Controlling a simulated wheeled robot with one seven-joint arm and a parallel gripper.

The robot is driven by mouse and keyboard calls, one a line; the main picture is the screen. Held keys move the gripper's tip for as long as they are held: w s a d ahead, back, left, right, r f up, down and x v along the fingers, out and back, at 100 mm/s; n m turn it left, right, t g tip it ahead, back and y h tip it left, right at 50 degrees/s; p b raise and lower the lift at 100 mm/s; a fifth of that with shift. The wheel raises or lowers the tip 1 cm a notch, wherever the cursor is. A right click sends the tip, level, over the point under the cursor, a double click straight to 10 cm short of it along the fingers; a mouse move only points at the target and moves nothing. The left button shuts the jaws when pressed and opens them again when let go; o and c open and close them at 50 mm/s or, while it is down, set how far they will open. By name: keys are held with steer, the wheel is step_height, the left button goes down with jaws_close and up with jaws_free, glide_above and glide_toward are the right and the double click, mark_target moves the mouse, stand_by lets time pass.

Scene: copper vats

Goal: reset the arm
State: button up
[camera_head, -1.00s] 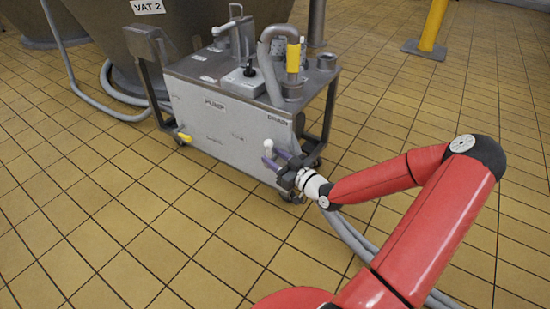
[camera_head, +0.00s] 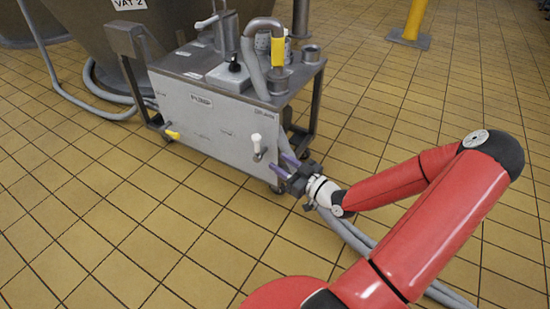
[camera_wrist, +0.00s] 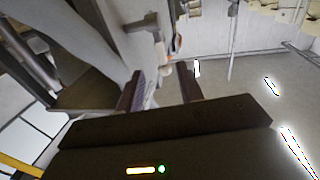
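My arm (camera_head: 430,220) is red and reaches from the lower right toward a grey pump cart. My gripper (camera_head: 287,164) is dark with purple-grey fingers, at the cart's lower right front corner. The fingers are apart in the wrist view (camera_wrist: 160,88), and nothing is clearly held between them. A white-topped valve handle (camera_head: 256,143) stands on the cart's front face, just left of my gripper and apart from it.
The pump cart (camera_head: 215,125) has a yellow handle (camera_head: 173,134) on its front. A vat (camera_head: 170,30) stands behind it. Grey hoses (camera_head: 355,235) run under my arm. A yellow post (camera_head: 415,20) stands at the back right. Tiled floor is clear at front left.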

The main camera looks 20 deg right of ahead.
steer(key=shift+a, duration=0.1)
steer(key=s+a+r+m+g+h+p, duration=0.1)
steer(key=s+r+g+h+p, duration=0.3)
steer(key=r, duration=0.5)
steer(key=s+a+r+m+g+h+p, duration=0.1)
steer(key=s+r+g+h+p, duration=0.25)
steer(key=r+g+h, duration=0.45)
steer(key=s+a+r+m+y+p, duration=0.1)
steer(key=s+a+r+y, duration=0.1)
steer(key=s+a+r, duration=0.2)
steer(key=s+a+r+m+t+y+p, duration=0.1)
steer(key=s+a+r+m+y+p, duration=0.1)
steer(key=s+a+r, duration=0.3)
steer(key=s+r, duration=0.4)
steer(key=s, duration=0.1)
steer(key=shift+a+r, duration=0.2)
steer(key=shift+r, duration=0.15)
